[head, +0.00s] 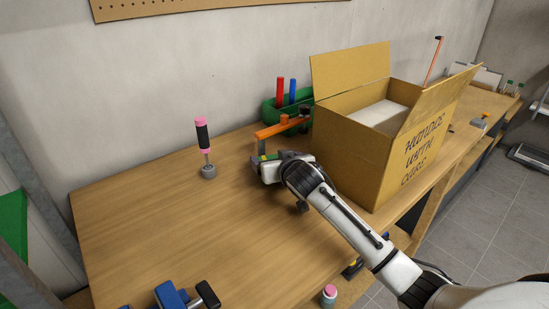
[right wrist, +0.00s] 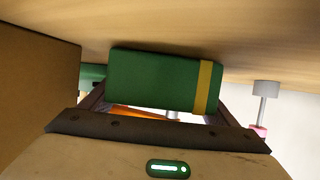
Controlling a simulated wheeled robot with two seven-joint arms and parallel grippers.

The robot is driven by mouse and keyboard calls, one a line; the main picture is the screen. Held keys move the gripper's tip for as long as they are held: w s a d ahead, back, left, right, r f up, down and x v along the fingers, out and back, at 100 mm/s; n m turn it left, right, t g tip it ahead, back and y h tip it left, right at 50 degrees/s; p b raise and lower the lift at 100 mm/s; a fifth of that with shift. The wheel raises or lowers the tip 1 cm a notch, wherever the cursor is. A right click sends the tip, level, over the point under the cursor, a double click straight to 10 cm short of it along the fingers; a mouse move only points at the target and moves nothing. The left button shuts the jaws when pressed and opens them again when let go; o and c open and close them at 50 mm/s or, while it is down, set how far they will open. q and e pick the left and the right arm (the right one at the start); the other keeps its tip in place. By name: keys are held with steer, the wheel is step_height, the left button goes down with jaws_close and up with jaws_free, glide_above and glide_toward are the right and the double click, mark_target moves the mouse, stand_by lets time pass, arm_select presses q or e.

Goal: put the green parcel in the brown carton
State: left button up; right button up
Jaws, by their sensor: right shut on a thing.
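The green parcel with a yellow band shows large in the right wrist view (right wrist: 150,80), between the fingers of my right gripper (right wrist: 158,112). In the head view only a small part of the parcel (head: 268,157) shows beside my right gripper (head: 264,168), which is shut on it. The parcel is close to the tabletop; I cannot tell whether it touches. The brown carton (head: 365,157) stands open just right of the gripper, flaps up, with something white inside. Its side also shows in the right wrist view (right wrist: 35,85). My left gripper is not in view.
An orange clamp (head: 280,128) and a green bin (head: 268,115) with red and blue cylinders stand behind the gripper. A pink-and-black handled tool (head: 203,140) stands upright left. A blue tool (head: 175,297) is at the front edge. The table's (head: 140,225) left-middle is clear.

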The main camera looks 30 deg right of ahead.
steer(key=o, duration=0.8)
steer(key=shift+f, duration=0.1)
steer(key=o, duration=0.4)
